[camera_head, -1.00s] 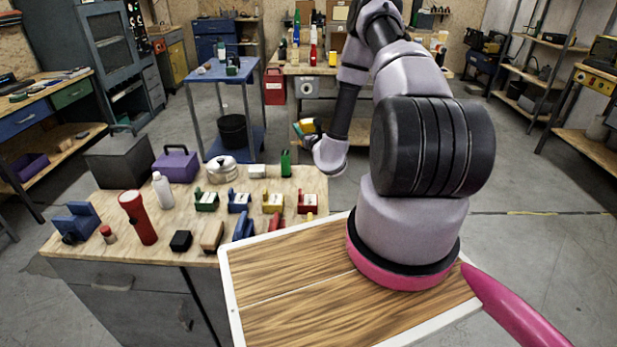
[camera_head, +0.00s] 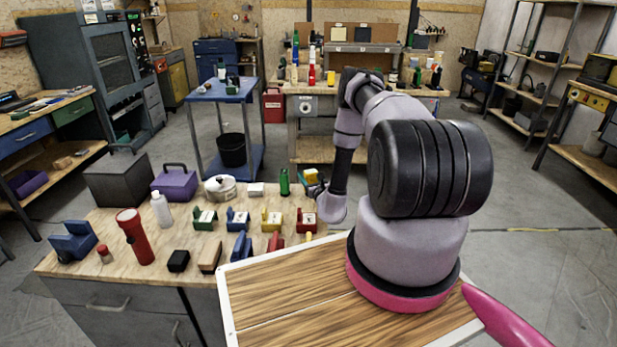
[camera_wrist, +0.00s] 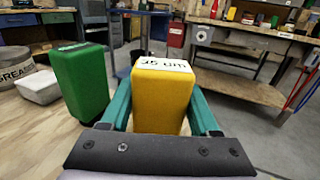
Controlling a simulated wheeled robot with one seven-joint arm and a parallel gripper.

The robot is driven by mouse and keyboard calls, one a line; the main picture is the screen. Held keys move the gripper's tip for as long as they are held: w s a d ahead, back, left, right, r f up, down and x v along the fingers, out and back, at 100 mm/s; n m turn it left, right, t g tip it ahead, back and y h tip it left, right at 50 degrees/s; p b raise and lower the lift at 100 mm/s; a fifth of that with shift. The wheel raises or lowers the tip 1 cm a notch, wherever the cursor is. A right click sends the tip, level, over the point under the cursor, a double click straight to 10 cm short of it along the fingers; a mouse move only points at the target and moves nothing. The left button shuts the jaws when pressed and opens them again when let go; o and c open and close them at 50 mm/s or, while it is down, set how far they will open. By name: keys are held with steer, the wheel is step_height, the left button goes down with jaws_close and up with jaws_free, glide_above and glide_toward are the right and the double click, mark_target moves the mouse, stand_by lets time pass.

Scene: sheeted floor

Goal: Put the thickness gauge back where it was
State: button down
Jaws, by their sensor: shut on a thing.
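A yellow block (camera_wrist: 162,95) with a white top marked in "um" is held upright in the wrist view; I take it for the thickness gauge. My gripper (camera_wrist: 161,88) is shut on it, with a teal finger on each side. In the head view the yellow block (camera_head: 310,175) is small and partly hidden by my gripper (camera_head: 315,184), near the bench's far right corner. A green block (camera_wrist: 80,82) stands just left of the held one; it also shows in the head view (camera_head: 284,181). The held block's lower end is hidden.
The wooden bench (camera_head: 120,277) carries small green (camera_head: 205,219), blue (camera_head: 237,218), yellow (camera_head: 271,220) and red (camera_head: 306,220) labelled pieces. A white box (camera_head: 256,189) and a lidded pot (camera_head: 220,187) stand left of the green block. Open floor lies right of the bench.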

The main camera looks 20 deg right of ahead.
steer(key=shift+f, duration=0.1)
steer(key=shift+c, duration=0.6)
jaws_free()
